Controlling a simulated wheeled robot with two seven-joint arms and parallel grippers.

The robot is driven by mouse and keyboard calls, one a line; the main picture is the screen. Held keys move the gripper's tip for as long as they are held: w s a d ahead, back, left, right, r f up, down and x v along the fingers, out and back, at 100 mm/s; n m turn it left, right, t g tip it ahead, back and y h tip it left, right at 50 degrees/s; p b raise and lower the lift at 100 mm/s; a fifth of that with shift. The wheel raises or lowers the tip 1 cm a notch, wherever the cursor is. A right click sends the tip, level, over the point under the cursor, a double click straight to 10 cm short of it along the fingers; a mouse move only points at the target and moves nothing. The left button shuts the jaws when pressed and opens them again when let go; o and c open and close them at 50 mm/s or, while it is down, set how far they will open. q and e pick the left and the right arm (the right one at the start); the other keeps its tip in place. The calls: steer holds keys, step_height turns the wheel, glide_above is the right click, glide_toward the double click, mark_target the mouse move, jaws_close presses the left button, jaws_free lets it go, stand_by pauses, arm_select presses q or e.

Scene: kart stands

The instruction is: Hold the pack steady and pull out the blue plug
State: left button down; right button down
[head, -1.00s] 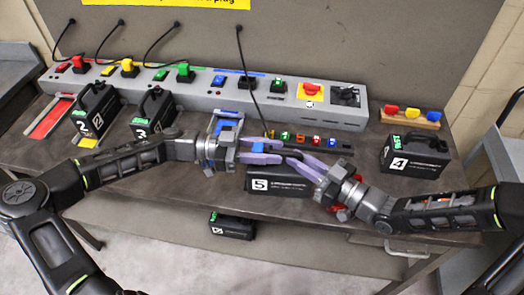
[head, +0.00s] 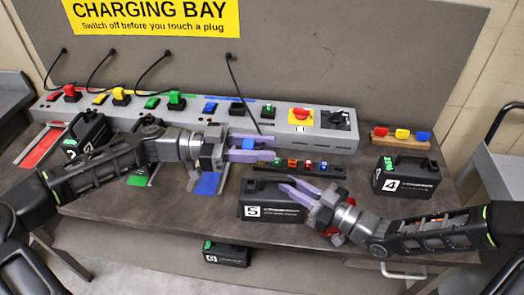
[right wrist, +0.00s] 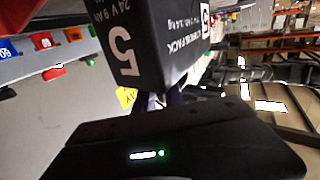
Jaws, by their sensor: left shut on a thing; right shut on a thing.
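The blue plug (head: 248,143) is between the lavender fingers of my left gripper (head: 268,148), which is shut on it. The plug is above and apart from the pack marked 5 (head: 262,213) in the head view. A black cable (head: 243,95) hangs from the back panel down towards the plug. My right gripper (head: 287,184) is at the top of pack 5, shut on it; the exact grip on the pack is not clear. The right wrist view shows pack 5 (right wrist: 125,45) close up; the fingers are mostly hidden there.
The charging panel (head: 335,142) runs along the back. Pack 4 (head: 405,178) stands at the right, near a wooden block (head: 380,138) with coloured pieces. Pack 2 (head: 88,130) is at the left, partly behind my left arm. A blue mat (head: 208,183) lies bare left of pack 5.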

stand_by(0.3)
steer(key=c, duration=1.3)
jaws_free()
steer(key=shift+c, duration=0.2)
steer(key=shift+s+d, duration=0.1)
steer(key=shift+d, duration=0.05)
steer(key=v, duration=1.1)
steer(key=shift+s+d, duration=0.2)
steer(key=shift+d, duration=0.15)
arm_select(q)
steer(key=shift+s, duration=0.1)
arm_select(e)
steer(key=shift+f, duration=0.1)
